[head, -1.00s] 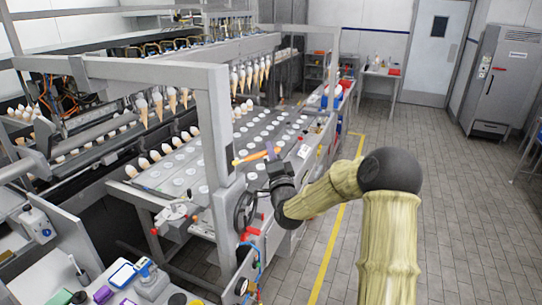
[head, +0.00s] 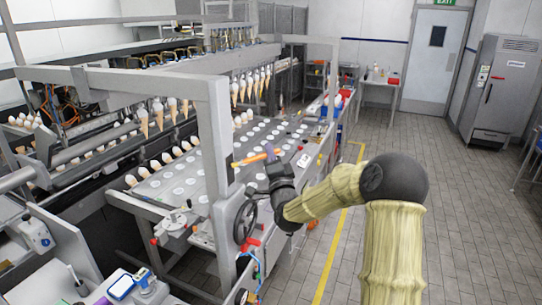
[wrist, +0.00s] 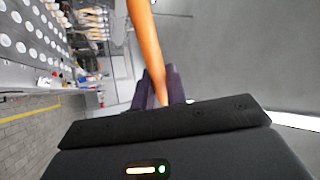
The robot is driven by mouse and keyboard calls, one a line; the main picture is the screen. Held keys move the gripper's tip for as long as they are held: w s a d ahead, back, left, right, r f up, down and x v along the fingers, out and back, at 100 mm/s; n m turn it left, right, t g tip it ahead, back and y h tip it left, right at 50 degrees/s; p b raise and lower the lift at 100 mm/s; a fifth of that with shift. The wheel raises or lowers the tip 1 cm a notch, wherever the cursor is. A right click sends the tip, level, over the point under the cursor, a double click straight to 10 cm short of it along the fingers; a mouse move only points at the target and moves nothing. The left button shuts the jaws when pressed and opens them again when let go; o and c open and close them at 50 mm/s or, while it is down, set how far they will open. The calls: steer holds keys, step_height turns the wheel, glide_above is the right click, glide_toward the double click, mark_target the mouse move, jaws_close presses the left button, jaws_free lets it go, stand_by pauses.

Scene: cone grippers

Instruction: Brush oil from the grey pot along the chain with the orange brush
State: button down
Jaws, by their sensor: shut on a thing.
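My gripper (head: 271,153) has purple fingers shut on the orange brush (head: 253,159). It holds the brush nearly level, just right of the machine's grey upright frame and over the side of the plate with white discs. In the wrist view, the orange handle (wrist: 146,45) runs up from between the purple fingers (wrist: 157,88) and leaves the top edge. The bristles cannot be made out clearly. I cannot pick out the grey pot or the chain with certainty in either view.
The grey frame post (head: 215,140) stands close left of my gripper, with a black handwheel (head: 245,221) below. Cones (head: 158,112) hang in rows over the machine. A bench with small items (head: 121,287) is at lower left. The tiled floor at right is clear.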

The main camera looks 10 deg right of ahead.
steer(key=shift+r, duration=0.15)
steer(key=shift+a+r, duration=0.1)
steer(key=shift+r, duration=1.25)
steer(key=shift+f+b, duration=1.5)
steer(key=shift+b, duration=0.3)
steer(key=shift+f+b, duration=1.5)
steer(key=shift+b, duration=0.45)
